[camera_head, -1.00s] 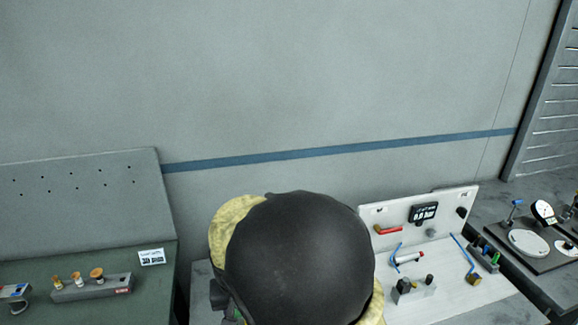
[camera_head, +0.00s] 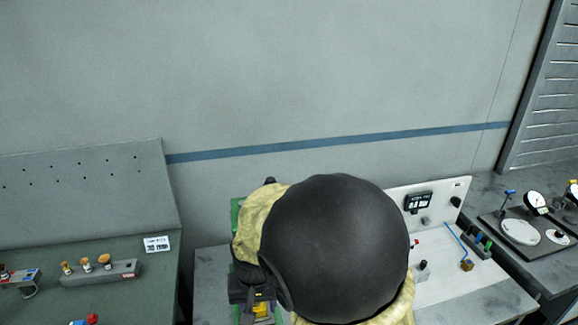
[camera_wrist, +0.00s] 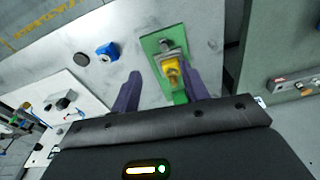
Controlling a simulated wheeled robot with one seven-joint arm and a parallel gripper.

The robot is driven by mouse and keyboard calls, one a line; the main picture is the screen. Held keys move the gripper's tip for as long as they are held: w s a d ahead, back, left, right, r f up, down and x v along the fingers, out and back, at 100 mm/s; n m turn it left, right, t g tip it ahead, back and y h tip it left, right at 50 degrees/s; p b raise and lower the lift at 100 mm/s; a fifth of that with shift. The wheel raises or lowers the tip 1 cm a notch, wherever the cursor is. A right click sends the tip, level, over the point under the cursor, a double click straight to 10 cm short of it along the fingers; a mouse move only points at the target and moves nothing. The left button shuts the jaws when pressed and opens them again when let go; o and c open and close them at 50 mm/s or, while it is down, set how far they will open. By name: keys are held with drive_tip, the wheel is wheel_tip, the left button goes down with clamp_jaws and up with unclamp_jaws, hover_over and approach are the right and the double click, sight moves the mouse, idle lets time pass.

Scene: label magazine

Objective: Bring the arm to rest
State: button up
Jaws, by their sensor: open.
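My gripper (camera_wrist: 161,72) shows in the wrist view as two purple fingers, spread apart with nothing held between them. A green plate (camera_wrist: 152,44) with a yellow part (camera_wrist: 174,66) on it lies beyond and between the fingers. The gap between fingers and plate is hard to judge. In the head view, my dark rounded arm link with tan covering fills the lower middle. It hides most of the bench below. A piece of the green plate (camera_head: 237,215) and the yellow part (camera_head: 262,309) show at its left.
A blue block (camera_wrist: 107,52) sits on the grey surface near the fingers. A white panel station (camera_head: 447,265) stands right of my arm, partly hidden. A green bench with a grey peg holder (camera_head: 102,273) is at left. Dial gauges (camera_head: 535,202) stand far right.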

drive_tip(key=s+d, duration=0.3)
drive_tip(key=d, duration=0.8)
drive_tip(key=s+d+r+m+t, duration=0.1)
drive_tip(key=s+d, duration=0.1)
drive_tip(key=d, duration=0.9)
drive_tip(key=shift+s+m, duration=0.3)
drive_tip(key=shift+s, duration=0.1)
drive_tip(key=shift+w+r, duration=0.1)
drive_tip(key=shift+w, duration=0.1)
drive_tip(key=shift+s+a, duration=0.15)
drive_tip(key=shift+s, duration=0.05)
drive_tip(key=shift+w, duration=0.15)
